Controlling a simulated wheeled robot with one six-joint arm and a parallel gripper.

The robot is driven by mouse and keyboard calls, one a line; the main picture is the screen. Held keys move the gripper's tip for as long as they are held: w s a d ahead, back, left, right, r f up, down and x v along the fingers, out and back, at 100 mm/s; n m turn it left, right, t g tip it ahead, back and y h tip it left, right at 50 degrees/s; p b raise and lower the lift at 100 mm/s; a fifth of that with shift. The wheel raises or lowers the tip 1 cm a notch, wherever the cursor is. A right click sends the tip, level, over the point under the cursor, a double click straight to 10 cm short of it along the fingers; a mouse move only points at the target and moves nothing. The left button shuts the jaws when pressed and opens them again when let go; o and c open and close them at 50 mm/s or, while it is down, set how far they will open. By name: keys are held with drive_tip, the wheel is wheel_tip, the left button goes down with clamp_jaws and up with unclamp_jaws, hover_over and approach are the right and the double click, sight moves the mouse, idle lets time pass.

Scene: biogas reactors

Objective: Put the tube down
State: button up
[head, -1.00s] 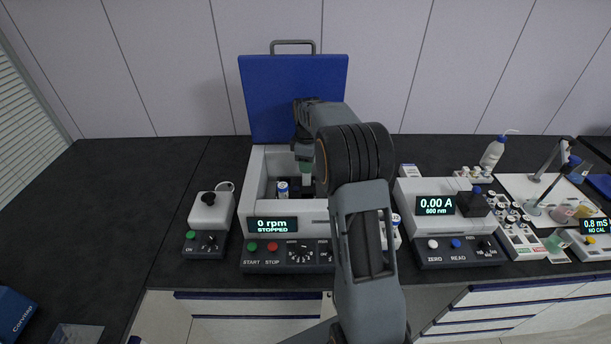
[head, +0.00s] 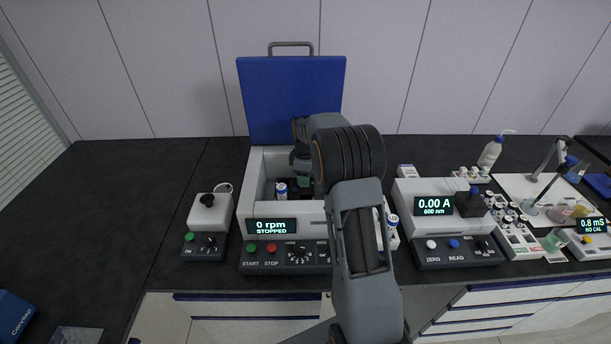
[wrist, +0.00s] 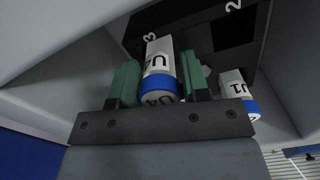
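The tube (wrist: 158,65) is white with a blue cap and is marked U4. In the wrist view it lies between the green fingers of my gripper (wrist: 160,80), which look closed against both sides of its cap end. Its far end reaches toward the black rotor (wrist: 205,32) by a number 3; how deep it sits in a slot I cannot tell. In the head view my gripper (head: 303,181) is low inside the open centrifuge (head: 256,180), and the tube is mostly hidden.
The blue lid (head: 292,95) stands open behind the chamber. The centrifuge display (head: 271,227) reads 0 rpm, stopped. A vortex mixer (head: 209,215) stands at left, a photometer (head: 436,230) at right. Another capped tube (head: 391,224) stands by the centrifuge's right side.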

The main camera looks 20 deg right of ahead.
drive_tip(key=shift+o, duration=1.4)
wheel_tip(320, 180, up, 12)
drive_tip(key=shift+f, duration=0.1)
drive_tip(key=s+a+r+m+t, duration=0.1)
drive_tip(key=s+a+r+m, duration=0.25)
drive_tip(key=s, duration=0.35)
drive_tip(key=s+a+r+m+t, duration=0.1)
drive_tip(key=s+a+r+m, duration=0.1)
drive_tip(key=s+a, duration=0.35)
drive_tip(key=s+a+f+m+t, duration=0.1)
drive_tip(key=s+f+m, duration=0.1)
drive_tip(key=s, duration=0.5)
drive_tip(key=s+a+f+m+t, duration=0.1)
drive_tip(key=s+f+m, duration=0.2)
drive_tip(key=s, duration=0.4)
drive_tip(key=shift+a+f, duration=0.15)
drive_tip(key=shift+f, duration=0.15)
